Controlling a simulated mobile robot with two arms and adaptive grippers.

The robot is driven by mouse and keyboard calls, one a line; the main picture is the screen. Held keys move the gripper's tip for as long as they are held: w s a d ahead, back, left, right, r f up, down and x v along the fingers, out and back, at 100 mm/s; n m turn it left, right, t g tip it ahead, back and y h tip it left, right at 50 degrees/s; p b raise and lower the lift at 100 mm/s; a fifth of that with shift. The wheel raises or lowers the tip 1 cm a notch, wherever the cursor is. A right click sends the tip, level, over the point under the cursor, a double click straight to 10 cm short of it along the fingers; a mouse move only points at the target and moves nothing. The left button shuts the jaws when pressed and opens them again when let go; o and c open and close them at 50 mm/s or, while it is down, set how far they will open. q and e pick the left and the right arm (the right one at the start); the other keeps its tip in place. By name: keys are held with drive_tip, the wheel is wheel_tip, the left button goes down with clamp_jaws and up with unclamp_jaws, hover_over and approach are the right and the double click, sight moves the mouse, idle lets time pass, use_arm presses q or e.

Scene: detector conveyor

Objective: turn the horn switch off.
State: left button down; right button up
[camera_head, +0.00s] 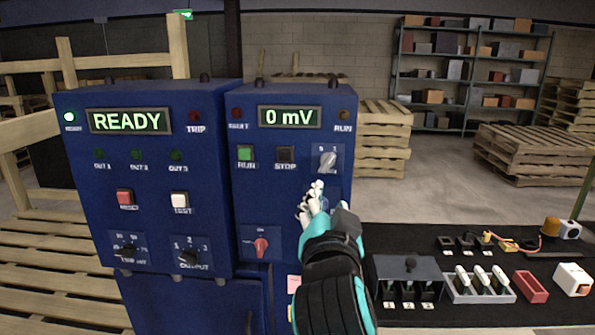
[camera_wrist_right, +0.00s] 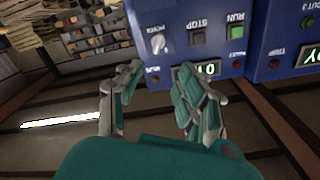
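A grey rotary switch (camera_head: 327,160) with position marks above it sits at the upper right of the right blue cabinet (camera_head: 295,185). It also shows upside down in the right wrist view (camera_wrist_right: 158,43). Its label is too small to read, so I cannot confirm that it is the horn switch. My right gripper (camera_head: 316,198) is just below it in the head view, in front of the cabinet. In the wrist view the right gripper (camera_wrist_right: 160,75) has its fingers spread, with nothing between them and the switch beyond them. My left gripper is not in view.
Green RUN (camera_head: 246,153) and dark STOP (camera_head: 285,154) buttons sit left of the switch. A red knob (camera_head: 261,246) is lower on the cabinet. A black table (camera_head: 450,235) at right holds small parts, a grey box (camera_head: 408,268) and a red bin (camera_head: 531,287).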

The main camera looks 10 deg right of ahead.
sight(329, 162)
drive_tip(key=p+x, duration=0.1)
drive_tip(key=x, duration=0.4)
drive_tip(key=p+x, duration=0.1)
drive_tip(key=x, duration=0.4)
drive_tip(key=p+x, duration=0.1)
drive_tip(key=x, duration=0.5)
drive_tip(key=shift+d+r+p, duration=0.35)
drive_tip(key=shift+r+p, duration=0.05)
drive_tip(key=shift+w+d, duration=0.1)
drive_tip(key=shift+w, duration=0.25)
clamp_jaws()
